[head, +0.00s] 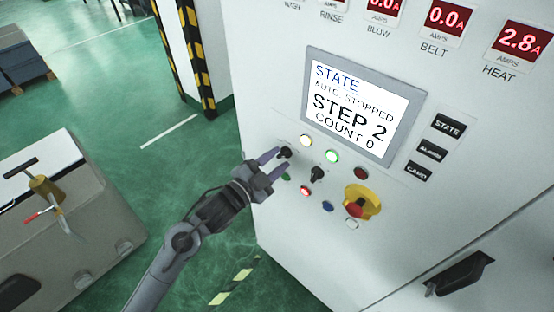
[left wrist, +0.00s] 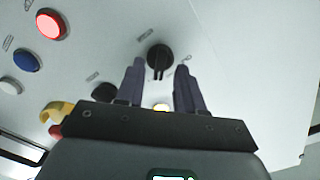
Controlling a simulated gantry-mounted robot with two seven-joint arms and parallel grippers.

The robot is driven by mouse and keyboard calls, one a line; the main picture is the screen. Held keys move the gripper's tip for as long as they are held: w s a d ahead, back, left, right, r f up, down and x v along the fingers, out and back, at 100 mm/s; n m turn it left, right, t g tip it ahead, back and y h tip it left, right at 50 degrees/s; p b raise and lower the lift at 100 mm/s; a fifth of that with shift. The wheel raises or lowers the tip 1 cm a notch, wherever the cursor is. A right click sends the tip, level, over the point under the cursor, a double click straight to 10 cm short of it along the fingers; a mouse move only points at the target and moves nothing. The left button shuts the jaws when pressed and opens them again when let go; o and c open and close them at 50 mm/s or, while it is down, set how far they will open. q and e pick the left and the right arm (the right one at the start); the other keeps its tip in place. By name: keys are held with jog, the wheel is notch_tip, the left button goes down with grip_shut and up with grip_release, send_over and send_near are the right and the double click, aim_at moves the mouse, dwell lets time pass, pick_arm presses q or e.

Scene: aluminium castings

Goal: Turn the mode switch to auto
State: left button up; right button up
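The white control cabinet's panel has a black rotary switch (head: 285,152) at the left of its button group. A second black rotary switch (head: 317,174) is lower right of it; I cannot read which one is labelled mode. My left gripper (head: 276,162) is open, with its fingers pointing at the left switch. In the left wrist view this black switch (left wrist: 159,55) appears between and just past the fingertips (left wrist: 160,68); I cannot tell whether they touch it. The screen (head: 355,105) reads "STATE, AUTO STOPPED, STEP 2, COUNT 0". My right gripper is out of view.
A yellow-based red knob (head: 356,208) is to the right. A black door handle (head: 462,274) is lower right.

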pick_arm(q)
jog(key=v, duration=1)
jog(key=shift+b, duration=0.45)
jog(key=shift+s+f, duration=0.1)
jog(key=s+f+n+y, duration=0.3)
jog(key=s+f+n, duration=0.3)
jog(key=s+f, duration=0.5)
jog(key=s+a+f+n+g+y, duration=0.9)
jog(key=s+a+f+n, duration=0.15)
jog(key=s+a, duration=0.45)
notch_tip(320, 180, up, 20)
jog(key=p, duration=2.1)
jog(key=shift+s+m+g, duration=0.2)
jog(key=shift+m+g, duration=0.2)
jog(key=shift+m, duration=0.05)
